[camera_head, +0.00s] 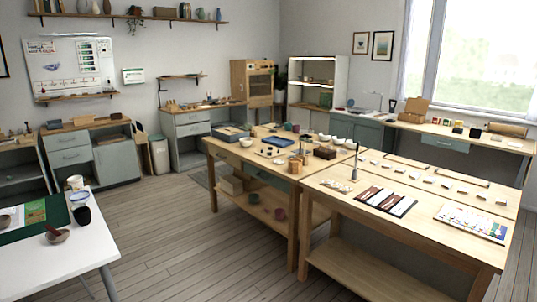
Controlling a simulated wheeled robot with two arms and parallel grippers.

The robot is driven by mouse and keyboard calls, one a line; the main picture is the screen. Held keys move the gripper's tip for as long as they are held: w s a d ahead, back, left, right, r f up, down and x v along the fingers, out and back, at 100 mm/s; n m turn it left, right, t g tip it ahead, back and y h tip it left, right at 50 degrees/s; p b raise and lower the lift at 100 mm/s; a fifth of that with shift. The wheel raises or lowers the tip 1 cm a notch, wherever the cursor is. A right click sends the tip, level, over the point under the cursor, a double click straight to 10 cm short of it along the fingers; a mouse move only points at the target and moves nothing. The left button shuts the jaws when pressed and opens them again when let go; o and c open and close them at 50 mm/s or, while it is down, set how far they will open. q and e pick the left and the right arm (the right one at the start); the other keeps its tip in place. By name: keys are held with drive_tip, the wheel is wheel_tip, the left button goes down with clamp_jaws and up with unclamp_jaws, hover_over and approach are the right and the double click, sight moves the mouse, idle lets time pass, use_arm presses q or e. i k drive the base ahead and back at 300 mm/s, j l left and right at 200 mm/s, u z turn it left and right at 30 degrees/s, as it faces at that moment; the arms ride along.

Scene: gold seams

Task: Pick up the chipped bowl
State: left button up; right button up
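No chip can be made out on any bowl at this size, so I cannot tell which one is the chipped bowl. A small brown bowl (57,237) with something stick-like in it sits on the white table at the lower left. A pale blue and white bowl or cup (79,199) stands farther back on that table, beside a dark round object (82,215). Several small white bowls (338,140) stand on the far part of the central wooden worktable. Reddish bowls or pots (280,214) rest on its lower shelf. Neither of my grippers is in view.
The white table (60,270) with a green mat (50,213) is at the lower left. The wooden worktables (330,190) fill the middle and right, with tools and trays on top. Open wooden floor (180,240) lies between them. Cabinets line the walls.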

sight(246, 143)
drive_tip(key=i+u, duration=0.4)
drive_tip(key=i, duration=2.75)
drive_tip(key=i+j+z, duration=0.1)
drive_tip(key=i, duration=1.2)
